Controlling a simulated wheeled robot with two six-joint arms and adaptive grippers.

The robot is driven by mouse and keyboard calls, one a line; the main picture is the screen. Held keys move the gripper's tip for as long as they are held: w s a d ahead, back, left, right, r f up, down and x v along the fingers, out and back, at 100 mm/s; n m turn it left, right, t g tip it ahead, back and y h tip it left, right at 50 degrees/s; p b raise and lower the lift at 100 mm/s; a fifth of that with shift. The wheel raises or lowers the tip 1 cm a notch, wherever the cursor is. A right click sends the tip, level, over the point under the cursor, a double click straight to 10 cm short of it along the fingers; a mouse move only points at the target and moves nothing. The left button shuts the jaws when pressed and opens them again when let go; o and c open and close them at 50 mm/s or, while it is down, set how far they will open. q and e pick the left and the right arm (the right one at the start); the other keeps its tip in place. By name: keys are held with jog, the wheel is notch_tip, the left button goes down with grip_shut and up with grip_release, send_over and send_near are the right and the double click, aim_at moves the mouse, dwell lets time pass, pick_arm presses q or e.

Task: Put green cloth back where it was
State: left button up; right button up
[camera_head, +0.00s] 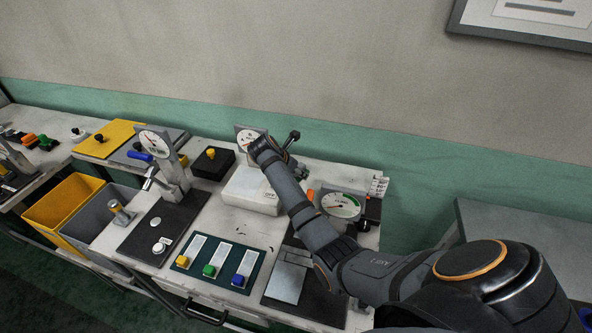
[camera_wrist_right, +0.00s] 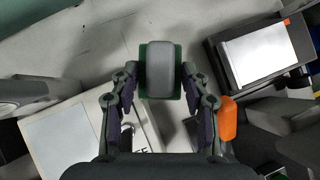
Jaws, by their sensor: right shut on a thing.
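My right gripper (camera_wrist_right: 160,80) has its two fingers closed on either side of a grey block with green edges. The green edges appear to be the green cloth (camera_wrist_right: 178,82); its full shape is hidden under the grey top. The cloth cannot be made out there. My left gripper is not in view.
A round dial gauge (camera_head: 341,205) stands right of my arm, near an orange part (camera_wrist_right: 228,118). A dark pad with colored knobs (camera_head: 215,262) lies in front. A lever stand (camera_head: 170,175) is left. The wrist view shows pale bench surface (camera_wrist_right: 100,45) around the held piece.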

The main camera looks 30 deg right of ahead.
jog(key=shift+f+p, duration=0.35)
jog(key=shift+f, duration=0.25)
jog(key=o, duration=1.1)
jog(key=shift+r+b, duration=0.3)
jog(key=shift+b, duration=0.15)
jog(key=v, duration=1.2)
jog(key=shift+r+b, duration=0.35)
jog(key=shift+b, duration=0.1)
jog(key=shift+a+f, duration=0.1)
jog(key=shift+a, duration=0.05)
